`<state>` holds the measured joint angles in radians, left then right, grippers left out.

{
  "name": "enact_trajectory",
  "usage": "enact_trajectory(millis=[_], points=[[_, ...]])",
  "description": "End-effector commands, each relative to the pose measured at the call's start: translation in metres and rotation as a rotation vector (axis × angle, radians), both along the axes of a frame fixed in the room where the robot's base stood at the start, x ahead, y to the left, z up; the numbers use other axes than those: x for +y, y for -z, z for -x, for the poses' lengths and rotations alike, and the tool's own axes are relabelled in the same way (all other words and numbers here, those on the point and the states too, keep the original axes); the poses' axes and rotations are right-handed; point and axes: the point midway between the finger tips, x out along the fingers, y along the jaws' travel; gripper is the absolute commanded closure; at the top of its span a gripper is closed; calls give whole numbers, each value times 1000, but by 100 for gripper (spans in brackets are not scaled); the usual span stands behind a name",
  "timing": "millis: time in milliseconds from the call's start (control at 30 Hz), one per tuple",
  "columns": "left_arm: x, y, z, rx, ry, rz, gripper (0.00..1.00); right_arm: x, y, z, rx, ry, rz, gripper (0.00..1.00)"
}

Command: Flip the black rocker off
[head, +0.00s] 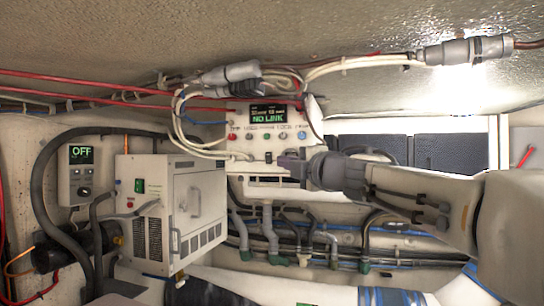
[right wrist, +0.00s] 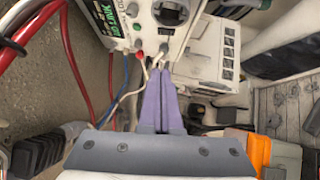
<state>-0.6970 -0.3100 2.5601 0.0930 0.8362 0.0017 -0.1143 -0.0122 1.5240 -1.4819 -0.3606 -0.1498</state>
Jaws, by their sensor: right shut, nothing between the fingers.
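The white control panel (head: 240,130) hangs at the middle of the head view, with a lit green "NO LINK" display (head: 268,114) and a row of coloured buttons. A small dark upright piece (head: 268,157) on its lower part looks like the black rocker; its position is too small to read. My right gripper (head: 283,160) reaches in from the right, shut and empty, its tips just right of that piece; contact cannot be told. In the right wrist view the shut purple fingers (right wrist: 163,78) point at the panel (right wrist: 150,42). My left gripper is not in view.
A white vented box (head: 172,205) with a green switch stands left of the panel. A small unit (head: 78,175) reading "OFF" is on the far left wall. Cables and grey connectors (head: 228,74) run above the panel. Pipes with green fittings (head: 268,235) lie below.

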Motion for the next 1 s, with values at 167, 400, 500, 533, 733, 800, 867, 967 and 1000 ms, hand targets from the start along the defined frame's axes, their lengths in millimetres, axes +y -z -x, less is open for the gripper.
enact_trajectory(millis=[167, 400, 500, 533, 733, 800, 867, 967, 1000], points=[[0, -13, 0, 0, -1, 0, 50, 18, -5, -33, 4, -3, 0, 100], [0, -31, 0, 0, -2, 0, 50, 41, -10, -78, 2, -2, 0, 100], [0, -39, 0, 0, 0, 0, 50, 32, -12, -93, 2, 2, 0, 100], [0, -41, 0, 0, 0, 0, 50, 31, -12, -97, 2, 2, 0, 100], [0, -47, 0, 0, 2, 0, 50, 26, -13, -110, 1, 1, -1, 100], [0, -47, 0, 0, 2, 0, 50, 26, -12, -112, 1, 0, 0, 100], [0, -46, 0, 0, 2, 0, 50, 26, -12, -112, 0, 0, -1, 100], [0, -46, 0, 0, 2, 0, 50, 26, -12, -112, 0, 0, -1, 100], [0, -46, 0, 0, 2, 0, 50, 26, -12, -112, 0, 0, -1, 100]])
